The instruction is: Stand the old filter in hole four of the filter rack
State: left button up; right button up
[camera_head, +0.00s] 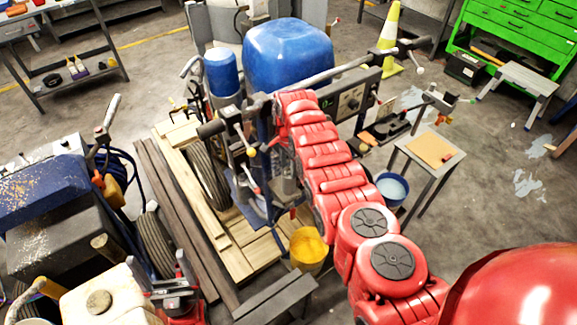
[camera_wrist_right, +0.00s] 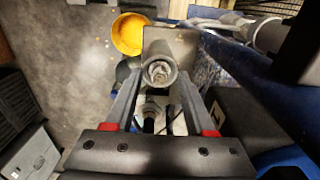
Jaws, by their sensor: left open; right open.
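In the right wrist view, a grey metal cylinder with a round threaded middle (camera_wrist_right: 160,72) lies between the fingertips of my right gripper (camera_wrist_right: 160,80). It may be the old filter, but I cannot be sure. The fingers stand open on either side of it, and contact cannot be judged. In the head view, my red right arm reaches over the striper, and its gripper is largely hidden among the machine's dark parts. My left gripper (camera_head: 168,290) is open and empty at the bottom left. I cannot clearly pick out the filter rack or its holes.
The striper carries a large blue tank (camera_head: 288,55) and a smaller blue cylinder (camera_head: 222,72). A yellow bucket (camera_head: 308,246) and a blue bucket (camera_head: 391,188) stand nearby. A small table (camera_head: 430,150) and a traffic cone (camera_head: 390,40) are to the right. Open floor lies at right.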

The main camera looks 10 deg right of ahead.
grip_shut()
jog(key=shift+r+p, duration=0.65)
jog(key=shift+r, duration=0.15)
jog(key=shift+r+p, duration=1.1)
jog(key=shift+r, duration=0.25)
jog(key=shift+r+p, duration=0.75)
jog(key=shift+r, duration=0.45)
jog(key=shift+r+p, duration=0.8)
jog(key=shift+r, duration=1.9)
